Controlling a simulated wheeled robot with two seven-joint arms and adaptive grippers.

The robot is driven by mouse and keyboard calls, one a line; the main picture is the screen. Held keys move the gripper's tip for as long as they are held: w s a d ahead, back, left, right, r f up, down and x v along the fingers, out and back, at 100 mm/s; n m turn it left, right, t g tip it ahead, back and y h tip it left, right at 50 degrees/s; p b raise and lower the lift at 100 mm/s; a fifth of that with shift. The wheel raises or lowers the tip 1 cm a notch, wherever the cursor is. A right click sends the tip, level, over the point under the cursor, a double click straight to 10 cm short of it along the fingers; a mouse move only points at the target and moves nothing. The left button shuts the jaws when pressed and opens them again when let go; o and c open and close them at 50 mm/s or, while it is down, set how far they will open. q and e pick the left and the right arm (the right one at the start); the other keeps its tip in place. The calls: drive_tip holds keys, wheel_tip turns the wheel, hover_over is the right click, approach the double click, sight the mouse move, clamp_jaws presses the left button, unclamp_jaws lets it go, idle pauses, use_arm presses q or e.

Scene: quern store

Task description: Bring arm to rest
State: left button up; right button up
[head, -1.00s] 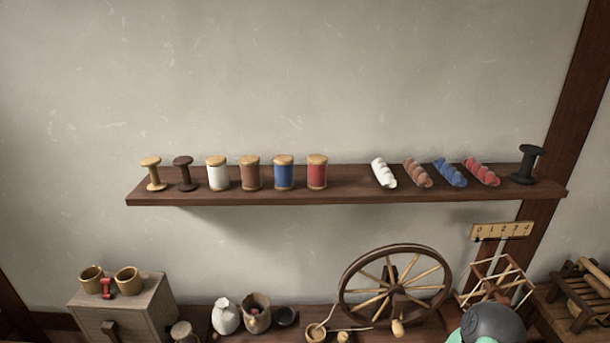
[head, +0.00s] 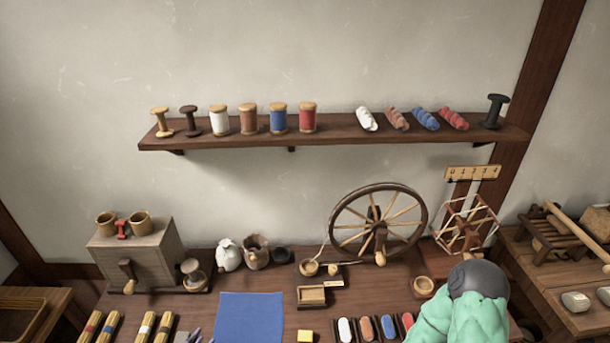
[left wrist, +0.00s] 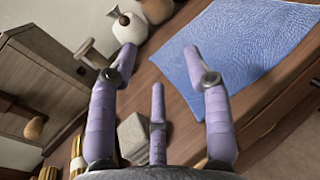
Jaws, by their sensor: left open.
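My left gripper (left wrist: 160,68) shows in the left wrist view with its purple fingers spread and nothing between them. It is above the brown worktable, close to the blue cloth (left wrist: 235,50) and a grey block (left wrist: 132,138). A green and grey part of my right arm (head: 476,300) comes in at the bottom right. The right gripper does not show.
A wall shelf (head: 335,136) carries spools and yarn twists. Side tables stand left and right.

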use_arm(q)
drive_tip(key=s+d+f+m+g+h, duration=0.25)
drive_tip(key=s+d+m+g, duration=0.2)
drive_tip(key=d, duration=0.45)
drive_tip(key=s+d+f+m+g+h, duration=0.1)
drive_tip(key=s+d+m+g+h, duration=0.25)
drive_tip(key=d+g, duration=0.4)
drive_tip(key=s+d+f+m+g+y, duration=0.2)
drive_tip(key=s+d+m+g+y, duration=0.15)
drive_tip(key=s+m, duration=0.35)
drive_tip(key=s+d+f+m+g+y, duration=0.1)
drive_tip(key=s+d+m+g+y, duration=0.1)
drive_tip(key=s+m+g, duration=0.45)
drive_tip(key=m+t+y, duration=0.1)
drive_tip(key=m+t, duration=0.1)
drive_tip(key=w+r+m+t+y, duration=0.1)
drive_tip(key=m+t, duration=0.1)
drive_tip(key=d+m+t+y, duration=0.1)
drive_tip(key=m+t, duration=0.1)
drive_tip(key=shift+w+r+m, duration=0.25)
drive_tip(key=shift+w+r, duration=0.05)
drive_tip(key=shift+r, duration=0.1)
